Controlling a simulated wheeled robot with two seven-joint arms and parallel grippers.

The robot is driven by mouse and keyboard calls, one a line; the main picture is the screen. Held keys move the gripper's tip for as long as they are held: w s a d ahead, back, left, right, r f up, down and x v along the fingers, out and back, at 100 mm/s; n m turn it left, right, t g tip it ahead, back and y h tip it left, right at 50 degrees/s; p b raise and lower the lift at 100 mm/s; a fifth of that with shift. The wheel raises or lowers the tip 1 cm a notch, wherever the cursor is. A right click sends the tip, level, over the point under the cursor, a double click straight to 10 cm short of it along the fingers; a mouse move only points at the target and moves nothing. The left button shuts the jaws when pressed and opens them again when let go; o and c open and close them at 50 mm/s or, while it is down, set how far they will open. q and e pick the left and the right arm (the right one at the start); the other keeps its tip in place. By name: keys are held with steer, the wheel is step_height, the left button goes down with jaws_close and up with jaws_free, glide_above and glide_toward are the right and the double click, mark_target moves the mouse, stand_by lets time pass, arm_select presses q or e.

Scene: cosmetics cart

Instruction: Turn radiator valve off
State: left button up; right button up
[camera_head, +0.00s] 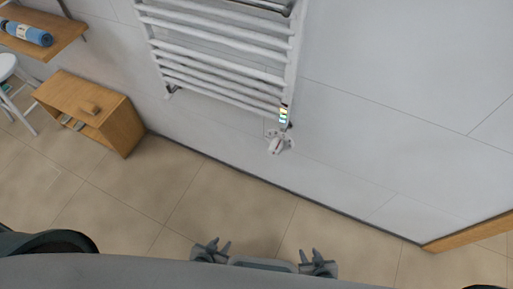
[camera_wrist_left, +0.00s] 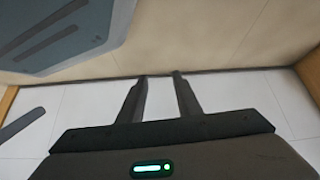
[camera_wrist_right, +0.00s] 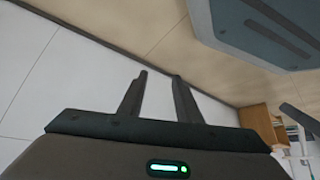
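The radiator valve (camera_head: 278,144) is a small white fitting on the wall, below the lower right corner of the white towel radiator (camera_head: 222,62). A strip of coloured labels (camera_head: 284,116) sits just above it. My left gripper (camera_head: 218,244) and right gripper (camera_head: 310,255) are at the bottom of the head view, well apart from the valve. The left wrist view shows the left gripper (camera_wrist_left: 162,76) open and empty. The right wrist view shows the right gripper (camera_wrist_right: 160,75) open and empty. The valve does not show clearly in either wrist view.
A wooden box shelf (camera_head: 122,122) stands on the floor at left. A wooden wall shelf (camera_head: 62,32) holds a blue rolled towel (camera_head: 28,34), with a white stool (camera_head: 12,72) beneath. A wooden edge (camera_head: 468,232) is at right. The tiled floor before the valve is clear.

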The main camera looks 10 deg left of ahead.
arm_select(q)
steer(key=shift+w+r, duration=0.15)
steer(key=shift+w, duration=0.1)
steer(key=o, duration=0.5)
steer(key=shift+o, duration=0.2)
steer(key=w+d+r+m+t+h+b, duration=0.1)
steer(key=w+d+r+t+h+b, duration=0.1)
steer(key=w+d+r+t+b, duration=0.6)
steer(key=w+d+r+b, duration=0.1)
steer(key=r, duration=0.7)
steer(key=w+d+r+m+t+h+b, duration=0.1)
steer(key=w+d+r+t+b, duration=0.1)
steer(key=r, duration=0.7)
steer(key=shift+w+r+b, duration=0.4)
steer(key=shift+w, duration=0.5)
arm_select(e)
steer(key=s+d+r+g, duration=0.1)
steer(key=d+r+g, duration=0.1)
steer(key=r, duration=0.4)
steer(key=s+d+r+g+h, duration=0.1)
steer(key=d+r+g, duration=0.1)
steer(key=r, duration=0.4)
steer(key=shift+s, duration=0.4)
